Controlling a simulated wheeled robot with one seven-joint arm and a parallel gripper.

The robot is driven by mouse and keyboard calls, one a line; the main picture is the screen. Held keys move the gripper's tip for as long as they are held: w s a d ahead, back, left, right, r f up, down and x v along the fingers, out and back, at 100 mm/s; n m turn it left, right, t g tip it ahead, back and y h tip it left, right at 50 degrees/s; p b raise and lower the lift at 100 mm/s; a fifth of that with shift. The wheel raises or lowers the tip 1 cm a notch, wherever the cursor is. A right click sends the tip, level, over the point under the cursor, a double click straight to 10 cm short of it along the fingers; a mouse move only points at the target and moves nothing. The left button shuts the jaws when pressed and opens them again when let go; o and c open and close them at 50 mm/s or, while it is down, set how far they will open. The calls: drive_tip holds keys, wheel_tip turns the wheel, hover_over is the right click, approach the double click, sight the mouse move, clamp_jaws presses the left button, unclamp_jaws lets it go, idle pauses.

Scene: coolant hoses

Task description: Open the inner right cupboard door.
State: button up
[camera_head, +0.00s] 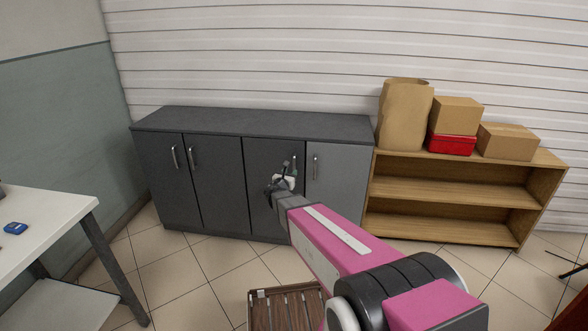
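The dark grey cupboard (250,122) stands against the back wall with its doors in a row. The inner right door (262,160) is the second from the right and looks closed or nearly so. Its upright handle (294,163) is near its right edge, partly hidden by my gripper. My gripper (284,182) is in front of this door, at the lower part of the handle. It is small and seen from behind, so I cannot tell whether its fingers touch or surround the handle.
The outer right door (342,180) looks lighter, with a handle (316,167) close by. A wooden shelf (450,193) with boxes and a paper bag stands to the right. A slatted wooden crate (283,308) lies on the floor below my arm. A white table (45,225) is at left.

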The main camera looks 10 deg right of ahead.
sight(294, 167)
drive_tip(key=x, duration=0.6)
